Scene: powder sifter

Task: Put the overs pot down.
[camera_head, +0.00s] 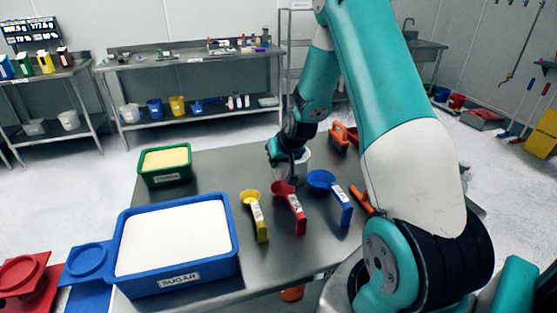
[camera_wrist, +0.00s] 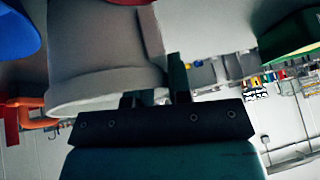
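The overs pot is the pale grey pot (camera_head: 304,166) near the back edge of the steel table, partly hidden behind my gripper (camera_head: 293,158). In the wrist view the pot (camera_wrist: 92,50) fills the upper left, close to the camera and inverted in the picture. My gripper's dark fingers (camera_wrist: 158,90) stand on either side of the pot's right edge, so it looks shut on the pot wall. I cannot tell whether the pot's base touches the table. Any label on it is not visible.
Yellow (camera_head: 253,210), red (camera_head: 289,202) and blue (camera_head: 332,192) scoops lie in front of the pot. A blue sugar tub (camera_head: 180,277) and a green tub (camera_head: 165,178) stand left. Orange equipment (camera_head: 343,135) is behind right. Bare tabletop (camera_head: 225,165) lies left of the pot.

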